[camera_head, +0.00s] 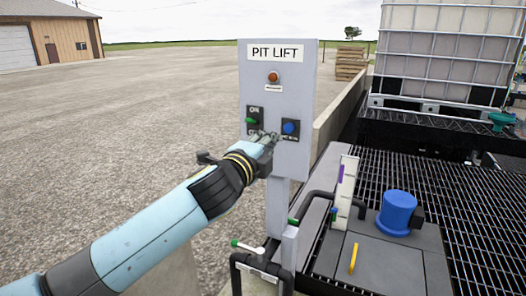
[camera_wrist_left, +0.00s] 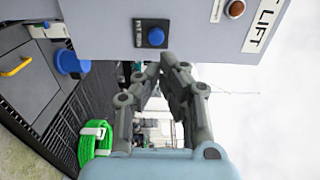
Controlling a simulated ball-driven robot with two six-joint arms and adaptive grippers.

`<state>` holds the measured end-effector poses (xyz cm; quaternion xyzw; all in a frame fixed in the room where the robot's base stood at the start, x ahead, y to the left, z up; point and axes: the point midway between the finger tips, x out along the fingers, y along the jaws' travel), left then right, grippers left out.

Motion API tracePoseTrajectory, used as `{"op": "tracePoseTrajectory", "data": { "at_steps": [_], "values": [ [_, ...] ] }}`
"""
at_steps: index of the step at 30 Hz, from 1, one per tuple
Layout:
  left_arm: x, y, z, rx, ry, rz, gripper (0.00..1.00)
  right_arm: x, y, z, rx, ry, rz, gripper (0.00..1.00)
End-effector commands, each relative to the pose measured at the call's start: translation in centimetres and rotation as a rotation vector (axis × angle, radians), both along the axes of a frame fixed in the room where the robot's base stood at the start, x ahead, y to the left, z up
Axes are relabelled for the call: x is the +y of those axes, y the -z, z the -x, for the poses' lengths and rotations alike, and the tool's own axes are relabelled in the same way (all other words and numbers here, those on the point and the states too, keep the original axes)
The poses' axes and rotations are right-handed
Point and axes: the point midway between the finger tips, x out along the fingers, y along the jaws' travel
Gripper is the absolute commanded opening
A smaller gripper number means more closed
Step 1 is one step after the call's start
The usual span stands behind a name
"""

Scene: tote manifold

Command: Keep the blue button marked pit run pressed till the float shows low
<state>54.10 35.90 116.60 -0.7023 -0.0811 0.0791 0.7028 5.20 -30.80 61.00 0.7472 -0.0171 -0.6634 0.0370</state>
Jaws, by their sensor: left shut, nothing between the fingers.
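The blue button (camera_head: 291,128) sits on a dark plate at the right of the grey PIT LIFT panel (camera_head: 303,84). It also shows in the left wrist view (camera_wrist_left: 156,37), with small lettering too blurred to read fully. My left gripper (camera_head: 270,138) is shut and empty in front of the panel, just left of the button. In the left wrist view its fingertips (camera_wrist_left: 162,68) are close to the button but look apart from it. A white upright gauge (camera_head: 346,190) with a purple mark near its top stands right of the post; its lettering is unreadable. My right gripper is out of view.
A green-levered switch (camera_head: 251,120) and an orange lamp (camera_head: 273,77) share the panel. A blue motor-like unit (camera_head: 397,212) and a yellow handle (camera_head: 353,258) sit on the pit cover. A caged tank (camera_head: 445,50) stands behind. A green hose coil (camera_wrist_left: 95,143) shows in the wrist view.

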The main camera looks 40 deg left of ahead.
Motion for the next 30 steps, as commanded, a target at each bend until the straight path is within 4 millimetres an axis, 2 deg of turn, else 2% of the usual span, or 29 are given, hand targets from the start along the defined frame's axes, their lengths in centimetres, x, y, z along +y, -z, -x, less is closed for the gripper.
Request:
{"op": "tracePoseTrajectory", "data": {
  "at_steps": [3, 8, 30],
  "values": [
    [-0.4, 0.2, 1.7, 0.002, 0.000, -0.001, 0.00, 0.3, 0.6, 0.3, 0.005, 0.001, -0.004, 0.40],
    [-0.7, 0.0, 2.8, 0.000, 0.000, 0.000, 0.00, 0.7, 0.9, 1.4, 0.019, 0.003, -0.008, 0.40],
    [-0.7, 0.0, 2.9, 0.000, 0.000, 0.000, 0.00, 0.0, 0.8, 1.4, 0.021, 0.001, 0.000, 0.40]
  ]
}}
